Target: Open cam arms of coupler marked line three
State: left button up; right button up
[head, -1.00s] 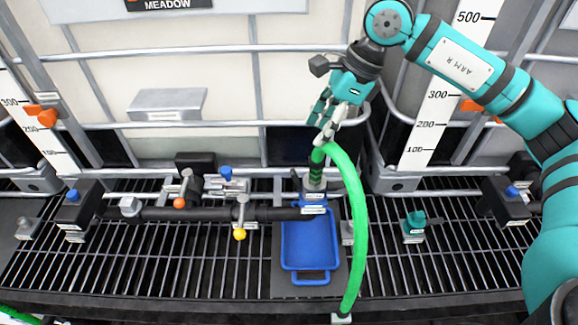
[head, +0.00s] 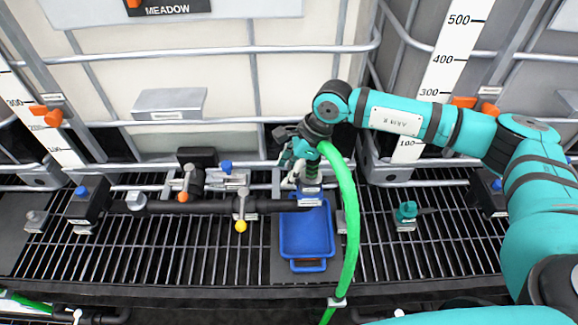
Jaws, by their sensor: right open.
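The coupler (head: 311,181) stands at the right end of the black manifold pipe, with the green hose (head: 346,205) rising from its top and curving down over the front edge. Its cam arms and line marking are too small or hidden to make out. My right gripper (head: 297,176) is open, low at the left side of the coupler, with its fingers pointing down. I cannot tell whether it touches the coupler or a cam arm. My left gripper is not in view.
A blue tray (head: 305,265) lies on the black grating under the coupler. Valves with an orange knob (head: 183,196) and a yellow knob (head: 241,226) are on the pipe to the left. A teal fitting (head: 406,212) stands to the right. White caged totes stand behind.

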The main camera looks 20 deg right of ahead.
jog(key=shift+c, duration=0.4)
grip_shut()
jog(key=shift+a, duration=0.1)
jog(key=shift+w+a+f+g+h+b, duration=0.15)
jog(key=shift+a+f+g+h+b, duration=0.4)
jog(key=shift+h+b, duration=1.25)
jog(key=shift+w+a+f+g+h+b, duration=0.15)
jog(key=shift+a+f+g+h+b, duration=0.35)
jog(key=shift+h+b, duration=1.2)
jog(key=shift+w+a+f+g+h+b, duration=0.15)
jog(key=shift+a+f+g+h+b, duration=0.3)
jog(key=shift+f+h+b, duration=1.25)
jog(key=shift+d+r+h+p, duration=0.2)
jog(key=shift+r+h+p, duration=0.25)
jog(key=shift+r+h, duration=0.3)
